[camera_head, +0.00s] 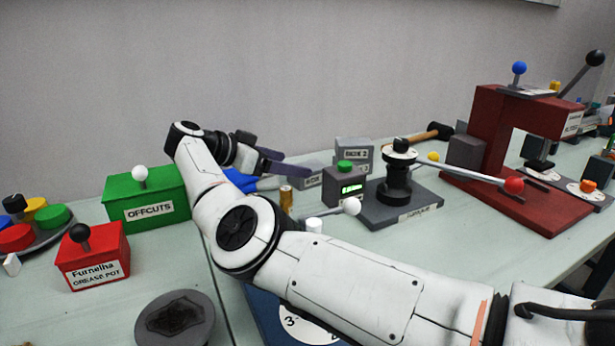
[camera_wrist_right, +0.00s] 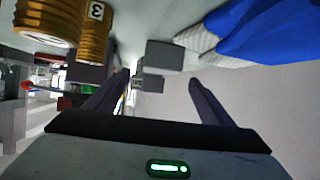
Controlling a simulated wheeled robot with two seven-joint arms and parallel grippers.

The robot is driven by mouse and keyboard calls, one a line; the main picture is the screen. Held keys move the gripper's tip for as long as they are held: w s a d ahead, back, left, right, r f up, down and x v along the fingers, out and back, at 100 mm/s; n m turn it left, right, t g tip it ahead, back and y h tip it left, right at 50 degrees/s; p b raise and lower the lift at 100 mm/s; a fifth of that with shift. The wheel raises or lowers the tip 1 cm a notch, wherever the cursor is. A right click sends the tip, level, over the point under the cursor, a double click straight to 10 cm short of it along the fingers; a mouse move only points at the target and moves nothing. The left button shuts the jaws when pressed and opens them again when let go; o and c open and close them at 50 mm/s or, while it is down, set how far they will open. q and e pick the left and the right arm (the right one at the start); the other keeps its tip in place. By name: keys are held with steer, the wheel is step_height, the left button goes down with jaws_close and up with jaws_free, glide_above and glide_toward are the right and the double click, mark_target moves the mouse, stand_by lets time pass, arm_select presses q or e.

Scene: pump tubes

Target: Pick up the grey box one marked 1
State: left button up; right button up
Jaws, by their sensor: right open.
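Grey boxes stand at the back of the table in the head view. One (camera_head: 309,178), low and just right of my gripper, has a label whose number I cannot read. Another (camera_head: 353,146) behind it reads 2. My right gripper (camera_head: 287,162) is open and hovers to the left of the low box, its fingers pointing right. In the right wrist view, two grey blocks show beyond and between the open fingers (camera_wrist_right: 159,77): a nearer block (camera_wrist_right: 165,54) and a smaller one (camera_wrist_right: 149,83). Neither is held. My left gripper is out of view.
A green OFFCUTS box (camera_head: 150,200) stands left. A mallet (camera_head: 437,131) lies behind.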

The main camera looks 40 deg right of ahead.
steer(key=shift+x, duration=2.8)
steer(key=shift+a, duration=0.1)
steer(key=c, duration=1.3)
